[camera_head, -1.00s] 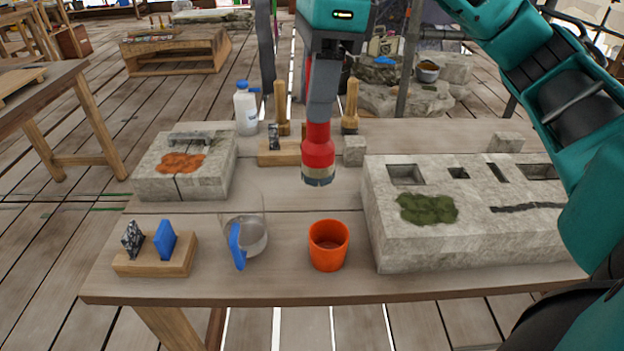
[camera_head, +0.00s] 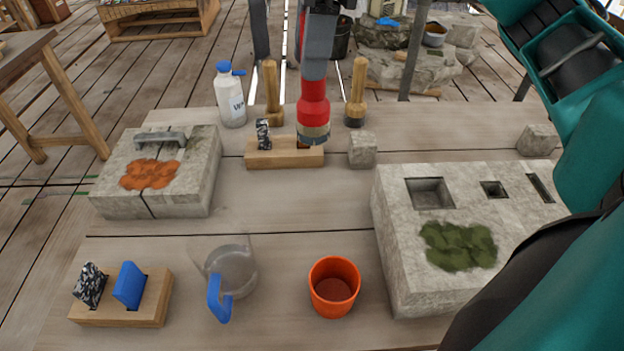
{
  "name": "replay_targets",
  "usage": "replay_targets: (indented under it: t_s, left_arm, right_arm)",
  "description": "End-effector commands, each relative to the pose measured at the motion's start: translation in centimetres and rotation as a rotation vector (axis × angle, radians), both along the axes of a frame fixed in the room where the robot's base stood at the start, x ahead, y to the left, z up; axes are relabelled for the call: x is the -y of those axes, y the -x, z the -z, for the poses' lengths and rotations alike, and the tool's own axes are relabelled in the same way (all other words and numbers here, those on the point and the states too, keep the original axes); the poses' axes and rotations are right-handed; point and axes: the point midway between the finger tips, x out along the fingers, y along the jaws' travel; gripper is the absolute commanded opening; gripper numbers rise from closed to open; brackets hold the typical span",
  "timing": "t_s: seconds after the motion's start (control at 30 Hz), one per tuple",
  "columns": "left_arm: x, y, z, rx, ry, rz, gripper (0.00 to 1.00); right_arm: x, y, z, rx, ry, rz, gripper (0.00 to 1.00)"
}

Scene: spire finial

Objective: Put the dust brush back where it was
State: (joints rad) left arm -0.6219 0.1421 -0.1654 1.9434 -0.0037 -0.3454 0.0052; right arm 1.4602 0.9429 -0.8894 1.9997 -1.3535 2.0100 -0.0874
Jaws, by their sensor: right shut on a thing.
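The dust brush (camera_head: 314,112), red with a pale and dark band at its lower end, hangs upright from my right gripper (camera_head: 318,72). The gripper comes from above and is shut on the brush's upper part. The brush's lower end overlaps the right end of a small wooden holder (camera_head: 262,158) at the back of the table. I cannot tell whether it touches the holder. A black-and-white speckled piece (camera_head: 264,134) stands in the holder's left part. A dark reddish spot shows beside the brush end, partly hidden. My left gripper is out of view.
Two wooden-handled tools (camera_head: 271,95) (camera_head: 357,93) and a white bottle (camera_head: 231,97) stand behind the holder; a stone cube (camera_head: 362,151) is right of it. An orange cup (camera_head: 334,287), clear jug (camera_head: 230,270) and slotted stone block (camera_head: 405,255) are nearer. The table's middle is clear.

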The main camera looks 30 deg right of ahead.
Motion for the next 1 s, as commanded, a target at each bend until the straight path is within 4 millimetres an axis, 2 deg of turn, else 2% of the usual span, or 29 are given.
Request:
replay_targets:
  t_s: [0.03,0.17,0.4,0.5,0.77,1.0]
  left_arm:
    - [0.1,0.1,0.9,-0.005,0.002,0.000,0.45]
    - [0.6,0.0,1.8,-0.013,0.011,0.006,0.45]
    - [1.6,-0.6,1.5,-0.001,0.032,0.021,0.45]
    - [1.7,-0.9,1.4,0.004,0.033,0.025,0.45]
    - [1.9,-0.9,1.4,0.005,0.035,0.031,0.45]
    - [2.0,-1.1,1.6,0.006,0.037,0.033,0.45]
  right_arm:
    - [0.0,0.1,1.8,-0.006,-0.001,-0.002,0.00]
    - [0.0,0.1,5.0,-0.007,-0.002,-0.002,0.00]
    - [0.0,0.1,10.7,-0.005,0.000,0.000,0.00]
    - [0.0,0.1,12.6,-0.005,0.001,0.001,0.00]
    - [0.0,0.0,14.6,0.000,-0.001,0.000,0.00]
    - [0.0,0.0,18.1,-0.002,0.000,0.001,0.00]
